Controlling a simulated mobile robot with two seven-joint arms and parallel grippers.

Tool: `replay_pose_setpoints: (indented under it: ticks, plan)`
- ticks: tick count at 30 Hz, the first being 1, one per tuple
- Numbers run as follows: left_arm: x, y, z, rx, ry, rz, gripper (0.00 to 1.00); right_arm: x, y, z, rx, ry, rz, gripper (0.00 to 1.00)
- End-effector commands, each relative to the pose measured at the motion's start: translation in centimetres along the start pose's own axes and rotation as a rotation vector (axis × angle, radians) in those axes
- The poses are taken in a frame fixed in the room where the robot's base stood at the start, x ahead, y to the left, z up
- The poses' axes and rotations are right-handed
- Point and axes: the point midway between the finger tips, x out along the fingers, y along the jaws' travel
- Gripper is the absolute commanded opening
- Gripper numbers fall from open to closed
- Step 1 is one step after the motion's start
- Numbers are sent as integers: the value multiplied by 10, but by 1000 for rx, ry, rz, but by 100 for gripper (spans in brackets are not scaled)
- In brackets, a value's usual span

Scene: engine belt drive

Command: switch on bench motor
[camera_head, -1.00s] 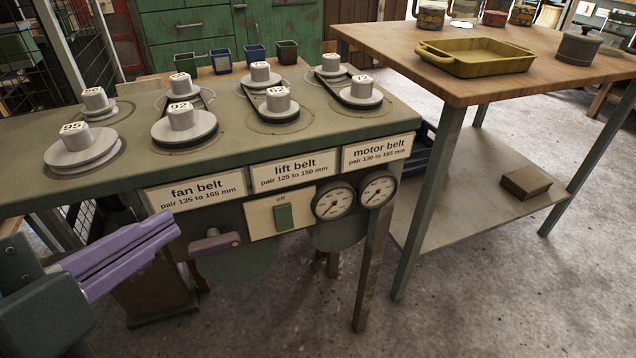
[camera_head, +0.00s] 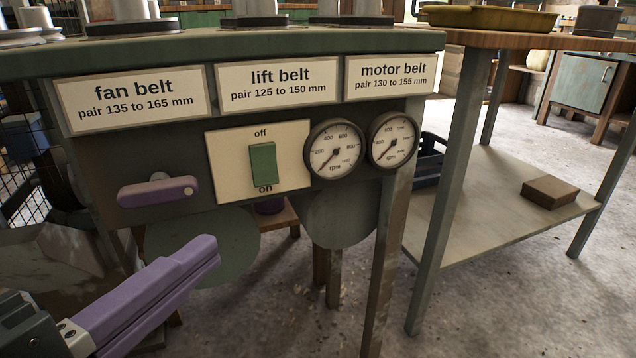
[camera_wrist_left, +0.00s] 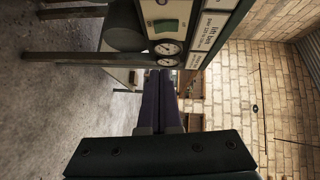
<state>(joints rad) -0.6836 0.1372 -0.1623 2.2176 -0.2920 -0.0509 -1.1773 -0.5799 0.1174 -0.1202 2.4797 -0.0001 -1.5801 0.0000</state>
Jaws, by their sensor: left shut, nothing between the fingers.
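The bench motor's switch is a green rocker (camera_head: 263,164) on a cream plate (camera_head: 232,170) on the bench's front panel, with "off" above it and "on" below it. Which way it is set I cannot tell. It also shows at the top of the left wrist view (camera_wrist_left: 166,25). My left gripper (camera_head: 212,250) has purple fingers, shut and empty, below and to the left of the switch plate and apart from it. In the left wrist view its fingers (camera_wrist_left: 161,85) point towards the panel with the gauges. My right gripper is not in view.
Two round rpm gauges (camera_head: 364,146) sit right of the switch, needles at the low end. A purple handle (camera_head: 158,191) juts from the panel at left. Belt labels (camera_head: 277,83) run above. A wooden-topped table (camera_head: 560,39) stands at right. Floor in front is clear.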

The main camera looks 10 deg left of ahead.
Motion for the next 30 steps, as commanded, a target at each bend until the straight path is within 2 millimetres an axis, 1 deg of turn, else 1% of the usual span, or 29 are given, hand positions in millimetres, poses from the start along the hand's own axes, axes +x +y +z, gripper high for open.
replay_pose_setpoints:
  ticks: [7,11,14,24,26,30]
  plan:
    - [1,0,0,-1,0,1,0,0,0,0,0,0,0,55]
    - [10,0,0,-1,0,-2,0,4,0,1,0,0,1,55]
    - [24,1,0,0,0,-4,0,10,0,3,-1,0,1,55]
    - [90,3,1,-1,-1,-4,0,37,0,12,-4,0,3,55]
    - [101,2,0,-1,0,-3,0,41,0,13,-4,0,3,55]
    - [116,3,16,3,-1,-2,0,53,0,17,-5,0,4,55]
